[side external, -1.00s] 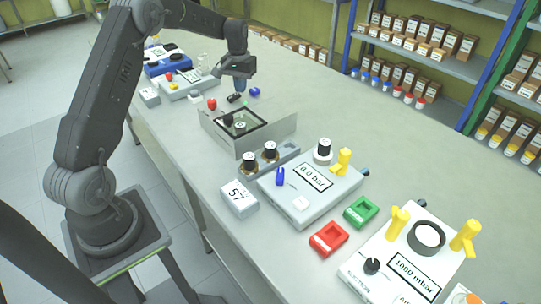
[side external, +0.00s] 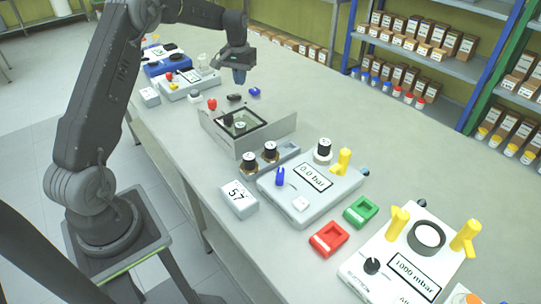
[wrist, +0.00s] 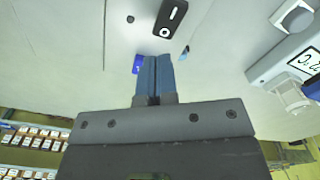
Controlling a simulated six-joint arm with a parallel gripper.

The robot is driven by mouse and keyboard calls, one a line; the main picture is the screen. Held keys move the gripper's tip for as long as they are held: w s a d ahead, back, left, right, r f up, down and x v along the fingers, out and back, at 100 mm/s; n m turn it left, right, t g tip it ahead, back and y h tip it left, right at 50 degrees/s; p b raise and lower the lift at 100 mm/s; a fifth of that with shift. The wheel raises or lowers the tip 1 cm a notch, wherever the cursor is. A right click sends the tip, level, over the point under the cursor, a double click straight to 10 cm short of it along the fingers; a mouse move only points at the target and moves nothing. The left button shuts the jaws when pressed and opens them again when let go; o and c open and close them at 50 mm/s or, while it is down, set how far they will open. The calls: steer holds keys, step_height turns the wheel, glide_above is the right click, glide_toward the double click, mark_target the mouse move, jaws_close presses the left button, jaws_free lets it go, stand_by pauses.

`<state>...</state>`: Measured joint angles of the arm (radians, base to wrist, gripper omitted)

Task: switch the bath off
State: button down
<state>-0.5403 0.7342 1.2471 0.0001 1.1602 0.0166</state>
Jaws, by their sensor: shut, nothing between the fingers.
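My gripper (side external: 239,77) hangs over the back part of the bench, its blue fingers shut and empty. In the wrist view the closed fingers (wrist: 155,62) point towards a black piece with a white ring (wrist: 170,18). This dark piece (side external: 235,97) lies on the bench below the gripper, apart from it. A small blue piece (side external: 254,91) lies beside it and also shows by the fingertips in the wrist view (wrist: 137,65). A pale device with a display (wrist: 302,62) is at the right of the wrist view. I cannot tell for certain which device is the bath.
A windowed tray (side external: 240,124) stands in front of the gripper, with a red piece (side external: 212,104) behind it. Other devices (side external: 185,84) stand at the far left. A 0.0 bar unit (side external: 313,178) and a 1000 mbar unit (side external: 405,270) stand nearer.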

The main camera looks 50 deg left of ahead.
steer(key=shift+r, duration=1.85)
steer(key=s+d+r+m+t, duration=0.1)
steer(key=s+d+r, duration=0.45)
steer(key=d, duration=0.25)
steer(key=s+d+r+m+t, duration=0.1)
steer(key=s+d+r+m, duration=0.1)
steer(key=s+d+r, duration=0.5)
steer(key=s+d+f+m+t, duration=0.3)
steer(key=s+d, duration=1)
steer(key=s, duration=0.3)
steer(key=shift+d+f+t, duration=0.2)
steer(key=shift+d+t, duration=0.05)
steer(key=shift+t, duration=0.05)
